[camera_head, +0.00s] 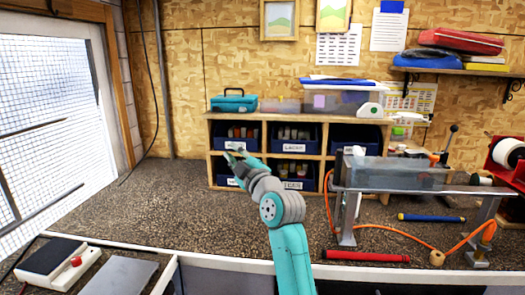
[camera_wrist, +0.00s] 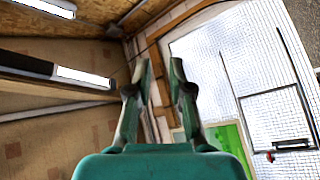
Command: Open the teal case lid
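The teal case (camera_head: 234,101) sits at the left end of the top of the wooden cubby shelf in the head view. A dark handle shows on top of it, and its lid looks shut. My gripper (camera_head: 233,157) is in front of the shelf's left cubbies, below the case and apart from it. In the wrist view my gripper (camera_wrist: 159,72) has its two fingers apart with nothing between them. The case does not show in the wrist view, which faces the ceiling and the bright window.
The wooden shelf (camera_head: 265,160) holds several dark blue bins. A clear bin (camera_head: 338,100) stands right of the case. A clamp bench (camera_head: 395,178) with an orange hose and red and blue grips is at right. The counter at left (camera_head: 150,190) is clear.

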